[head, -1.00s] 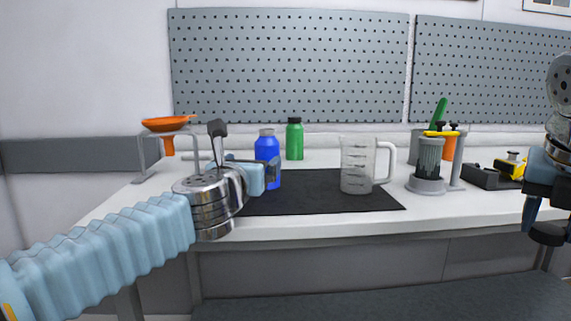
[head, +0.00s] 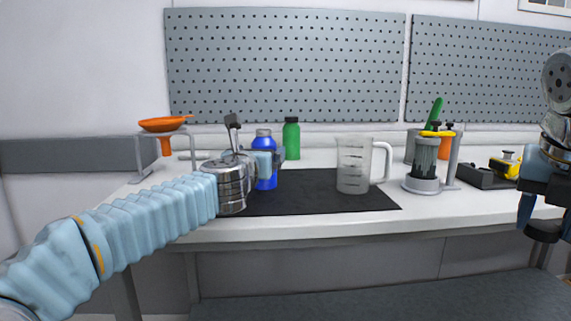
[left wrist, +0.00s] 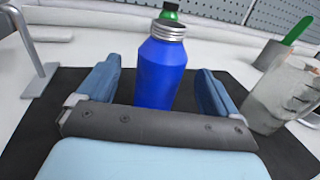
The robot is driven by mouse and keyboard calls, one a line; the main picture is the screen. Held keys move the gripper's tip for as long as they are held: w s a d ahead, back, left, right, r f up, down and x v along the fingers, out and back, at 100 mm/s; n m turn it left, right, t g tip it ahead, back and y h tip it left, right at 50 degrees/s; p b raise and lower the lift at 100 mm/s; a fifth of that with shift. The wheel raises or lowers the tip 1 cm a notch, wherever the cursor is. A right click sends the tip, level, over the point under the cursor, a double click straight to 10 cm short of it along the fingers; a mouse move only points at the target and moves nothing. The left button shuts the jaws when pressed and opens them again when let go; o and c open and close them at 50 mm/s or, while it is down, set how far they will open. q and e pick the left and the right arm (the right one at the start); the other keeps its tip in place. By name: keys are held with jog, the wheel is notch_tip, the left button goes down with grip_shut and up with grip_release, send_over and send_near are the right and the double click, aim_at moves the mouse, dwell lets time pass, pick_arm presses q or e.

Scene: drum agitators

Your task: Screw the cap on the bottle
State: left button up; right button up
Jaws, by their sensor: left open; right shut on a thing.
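A blue bottle (head: 264,145) with a bare silver threaded neck stands upright on the black mat (head: 310,195). It also shows in the left wrist view (left wrist: 160,72), centred between the two fingers. My left gripper (head: 275,158) is open around the near side of the bottle, with a visible gap on both sides. Its palm is mostly hidden by my wrist in the head view. My right gripper (head: 542,222) is at the far right, pointing down in front of the table, shut on a round black cap (head: 543,232).
A green bottle (head: 291,138) with a dark cap stands behind the blue one. A clear measuring jug (head: 352,170) stands to the right on the mat. An orange funnel (head: 165,124) sits in a stand at left. A grey holder (head: 424,160) and yellow-black item (head: 506,165) are at right.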

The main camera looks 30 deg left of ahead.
pick_arm(q)
jog(key=x, duration=0.4)
jog(key=shift+w+d+r+p, duration=0.1)
jog(key=shift+r+p, duration=0.05)
jog(key=shift+p, duration=0.15)
jog(key=c, duration=1.3)
